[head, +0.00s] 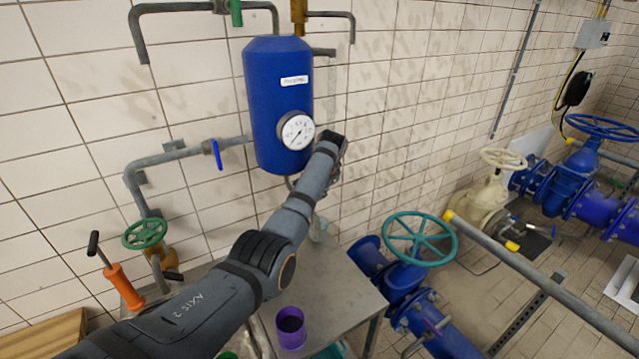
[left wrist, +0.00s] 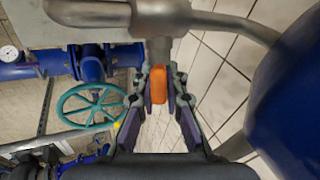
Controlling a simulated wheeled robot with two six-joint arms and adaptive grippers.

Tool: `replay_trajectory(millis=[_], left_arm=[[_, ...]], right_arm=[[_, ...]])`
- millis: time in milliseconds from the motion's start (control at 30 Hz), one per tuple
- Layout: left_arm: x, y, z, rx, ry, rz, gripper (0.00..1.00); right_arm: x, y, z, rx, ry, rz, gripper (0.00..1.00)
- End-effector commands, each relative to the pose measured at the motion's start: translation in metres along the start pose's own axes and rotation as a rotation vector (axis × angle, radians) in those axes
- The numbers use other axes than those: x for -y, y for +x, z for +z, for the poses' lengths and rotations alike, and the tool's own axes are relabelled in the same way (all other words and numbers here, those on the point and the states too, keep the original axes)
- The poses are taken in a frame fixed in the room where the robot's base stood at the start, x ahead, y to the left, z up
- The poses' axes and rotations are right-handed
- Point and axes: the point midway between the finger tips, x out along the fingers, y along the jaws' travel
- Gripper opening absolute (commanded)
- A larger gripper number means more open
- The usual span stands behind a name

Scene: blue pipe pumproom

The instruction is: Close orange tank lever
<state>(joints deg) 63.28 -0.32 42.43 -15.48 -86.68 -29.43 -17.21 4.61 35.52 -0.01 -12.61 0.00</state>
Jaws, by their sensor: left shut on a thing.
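The orange lever (left wrist: 158,85) shows in the left wrist view, on a grey metal valve and pipe (left wrist: 162,22). My left gripper (left wrist: 157,78) is shut on it, with one finger on each side. The blue tank (head: 277,105) hangs on the tiled wall in the head view, with a round white gauge on its front. It also fills the right edge of the left wrist view (left wrist: 295,110). In the head view my left arm reaches up to the tank's lower right, and the lever and fingers are hidden there. My right gripper is not in view.
A metal table (head: 345,285) below the tank holds a purple cup (head: 290,328). A blue-handled valve (head: 217,154), a green handwheel (head: 145,233) and an orange hand pump (head: 123,287) are at left. A teal handwheel (head: 420,238) on blue pipework stands to the right.

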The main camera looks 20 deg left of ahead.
Motion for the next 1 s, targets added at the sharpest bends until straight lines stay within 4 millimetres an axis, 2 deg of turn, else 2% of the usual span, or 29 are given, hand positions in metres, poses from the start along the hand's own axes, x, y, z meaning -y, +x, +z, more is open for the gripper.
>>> replay_trajectory(millis=[200, 733, 767, 900, 1000], left_arm=[[0.0014, -0.0019, -0.0011, -0.002, 0.023, 0.063, 0.0], [0.0006, -0.0005, -0.0012, -0.004, 0.03, 0.083, 0.0], [0.0005, -0.0005, -0.0012, -0.004, 0.03, 0.083, 0.15], [0.0006, -0.0003, -0.001, -0.003, 0.03, 0.083, 0.34], [0.0006, -0.0002, -0.0007, -0.002, 0.03, 0.083, 0.34]], right_arm=[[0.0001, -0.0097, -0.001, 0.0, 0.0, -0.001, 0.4], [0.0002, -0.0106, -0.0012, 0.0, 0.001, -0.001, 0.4], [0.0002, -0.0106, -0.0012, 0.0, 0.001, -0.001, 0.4], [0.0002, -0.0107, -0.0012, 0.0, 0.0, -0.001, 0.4], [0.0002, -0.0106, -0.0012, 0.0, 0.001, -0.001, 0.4]])
